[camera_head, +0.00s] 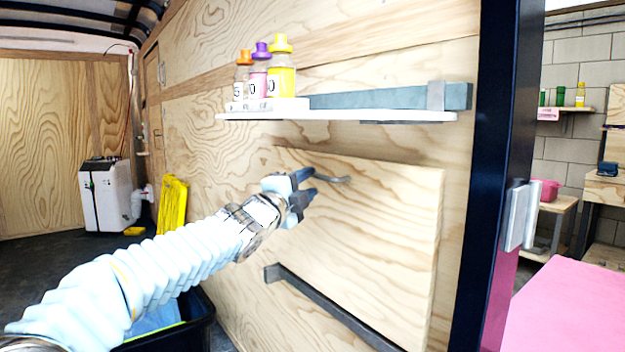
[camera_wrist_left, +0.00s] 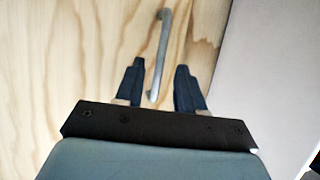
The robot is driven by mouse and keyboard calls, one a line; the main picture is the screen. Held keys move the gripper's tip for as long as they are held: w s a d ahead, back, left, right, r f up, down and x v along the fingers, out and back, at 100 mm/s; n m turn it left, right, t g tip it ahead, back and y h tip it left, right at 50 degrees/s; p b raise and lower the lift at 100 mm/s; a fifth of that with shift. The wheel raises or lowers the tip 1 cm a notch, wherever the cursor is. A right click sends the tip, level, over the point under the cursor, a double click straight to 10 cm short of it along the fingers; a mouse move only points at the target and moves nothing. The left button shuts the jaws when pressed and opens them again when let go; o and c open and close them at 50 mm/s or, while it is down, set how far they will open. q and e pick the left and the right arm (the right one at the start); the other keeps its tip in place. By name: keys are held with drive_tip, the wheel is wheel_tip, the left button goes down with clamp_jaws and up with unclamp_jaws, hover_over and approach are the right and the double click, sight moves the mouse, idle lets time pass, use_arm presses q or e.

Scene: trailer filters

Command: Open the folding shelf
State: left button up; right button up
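The folding shelf (camera_head: 385,220) is a light wooden panel that hangs folded down against the plywood wall. A small grey metal handle (camera_head: 335,179) sits near its top edge. In the left wrist view the handle (camera_wrist_left: 159,55) runs up the picture, its near end between the two fingers. My left gripper (camera_head: 306,188) is open at the handle's left end, with dark fingers on either side of it. In the left wrist view, gaps show between each finger (camera_wrist_left: 160,88) and the handle. My right gripper is in neither view.
A white wall shelf (camera_head: 350,115) with several capped bottles (camera_head: 266,72) juts out above the panel. A dark metal bar (camera_head: 325,305) is fixed below it. A dark door post (camera_head: 497,170) stands at the right. A black bin (camera_head: 195,325) is below my arm.

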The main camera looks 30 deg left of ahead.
use_arm(q)
drive_tip(key=shift+w+r, duration=0.15)
drive_tip(key=shift+w, duration=0.55)
drive_tip(key=shift+w+r, duration=0.1)
drive_tip(key=shift+w, duration=0.6)
clamp_jaws()
